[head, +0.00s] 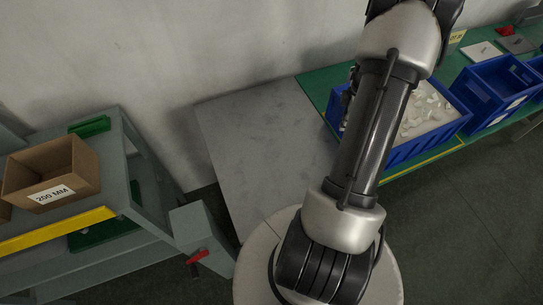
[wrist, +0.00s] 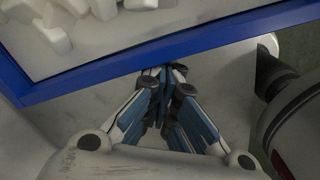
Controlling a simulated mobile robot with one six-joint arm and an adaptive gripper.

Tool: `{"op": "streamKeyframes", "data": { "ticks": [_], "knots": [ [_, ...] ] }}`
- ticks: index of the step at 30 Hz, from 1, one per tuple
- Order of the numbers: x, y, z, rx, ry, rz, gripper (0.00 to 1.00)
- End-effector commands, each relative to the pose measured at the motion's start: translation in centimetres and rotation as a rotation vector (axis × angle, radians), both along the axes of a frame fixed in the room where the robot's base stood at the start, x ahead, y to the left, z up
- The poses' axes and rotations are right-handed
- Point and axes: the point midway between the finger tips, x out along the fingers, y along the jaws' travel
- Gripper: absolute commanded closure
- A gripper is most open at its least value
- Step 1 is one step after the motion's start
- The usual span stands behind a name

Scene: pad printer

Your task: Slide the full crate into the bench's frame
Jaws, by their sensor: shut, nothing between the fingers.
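The full blue crate (head: 430,143), holding many white pieces, sits on the green bench (head: 312,88), partly behind my arm in the head view. Its blue rim (wrist: 130,59) crosses the upper part of the wrist view. My gripper (wrist: 168,72) is shut and empty, with its fingertips close to the outside of that rim; I cannot tell whether they touch it. A yellow line (head: 428,160) runs along the bench's front edge beside the crate; the rest of the frame is not clear.
A second blue crate (head: 489,112) stands to the right of the full one. A grey plate (head: 250,130) adjoins the bench's left end and is bare. At left, a grey machine stand carries a cardboard box (head: 78,165) and a red-handled part (head: 197,256).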

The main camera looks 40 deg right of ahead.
Motion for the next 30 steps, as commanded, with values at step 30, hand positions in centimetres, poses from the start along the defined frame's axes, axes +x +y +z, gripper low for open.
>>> {"op": "streamKeyframes", "data": {
  "ticks": [30],
  "knots": [
    [-0.4,-1.3,0.0,-0.002,-0.001,0.002,1.0]
  ]
}}
